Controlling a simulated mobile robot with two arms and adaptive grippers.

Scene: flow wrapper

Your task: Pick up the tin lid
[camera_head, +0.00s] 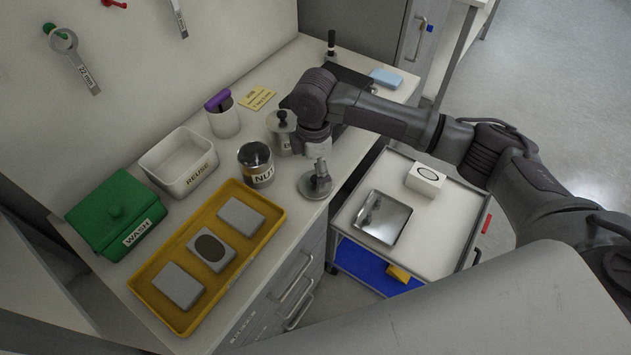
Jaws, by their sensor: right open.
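The tin lid (315,186), a round grey metal disc with an upright knob, lies on the counter near its front edge. The tin marked "NUT" (258,172) stands to its left, with a dark, shiny top that looks like an open mouth. My right gripper (319,156) points down just above the lid's knob. It is open; its fingers are small and partly hidden by the wrist, and I cannot tell whether they touch the knob. My left gripper is not in view.
A second metal canister with a knobbed lid (281,136) stands close left of my right gripper. A white "REUSE" bin (180,163), green "WASH" box (115,212) and yellow tray (181,321) occupy the counter's left. A trolley (447,215) stands right of the counter.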

